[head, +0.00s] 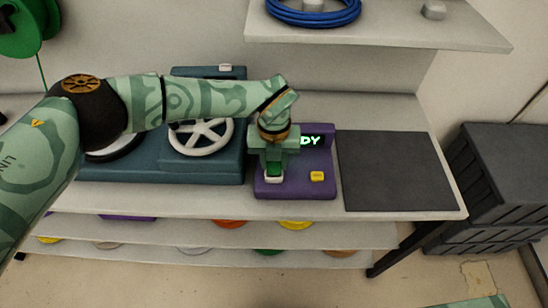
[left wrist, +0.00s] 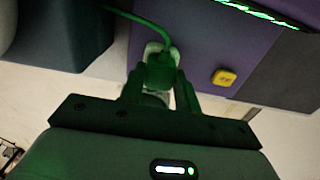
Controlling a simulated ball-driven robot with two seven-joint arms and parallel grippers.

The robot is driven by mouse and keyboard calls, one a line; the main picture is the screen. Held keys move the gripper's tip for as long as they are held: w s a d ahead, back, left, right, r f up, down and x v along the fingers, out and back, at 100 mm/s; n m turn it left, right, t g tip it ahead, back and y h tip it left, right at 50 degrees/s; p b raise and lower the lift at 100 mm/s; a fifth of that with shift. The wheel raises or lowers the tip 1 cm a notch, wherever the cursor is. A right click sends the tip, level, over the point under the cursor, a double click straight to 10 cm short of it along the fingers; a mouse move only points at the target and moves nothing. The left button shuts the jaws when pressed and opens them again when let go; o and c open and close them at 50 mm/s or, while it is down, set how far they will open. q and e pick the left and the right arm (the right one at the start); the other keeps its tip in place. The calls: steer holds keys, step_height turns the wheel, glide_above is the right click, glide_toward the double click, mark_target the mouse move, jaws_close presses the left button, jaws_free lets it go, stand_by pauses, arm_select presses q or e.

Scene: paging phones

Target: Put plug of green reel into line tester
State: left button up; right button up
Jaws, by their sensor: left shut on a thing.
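The line tester (head: 297,187) is a purple box on the bench with a yellow button (head: 317,176) and a lit display (head: 313,141), partly hidden by my arm and reading "DY". My left gripper (head: 273,172) points down over the tester's left part, shut on the green plug (left wrist: 160,72). In the left wrist view the plug sits between the fingers (left wrist: 159,95), against a pale socket (left wrist: 152,48) on the tester. I cannot tell how deep it is seated. A green cable runs from the plug to the upper left. The green reel (head: 22,28) hangs at top left.
A dark teal machine with white spoked wheels (head: 200,138) stands left of the tester. A dark flat mat (head: 394,170) lies to its right, clear. A shelf above holds a blue cable coil (head: 312,12). Dark crates (head: 505,180) stand right of the bench.

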arm_select(q)
steer(key=o, duration=1.3)
step_height(320, 180, up, 9)
steer(key=p, duration=0.6)
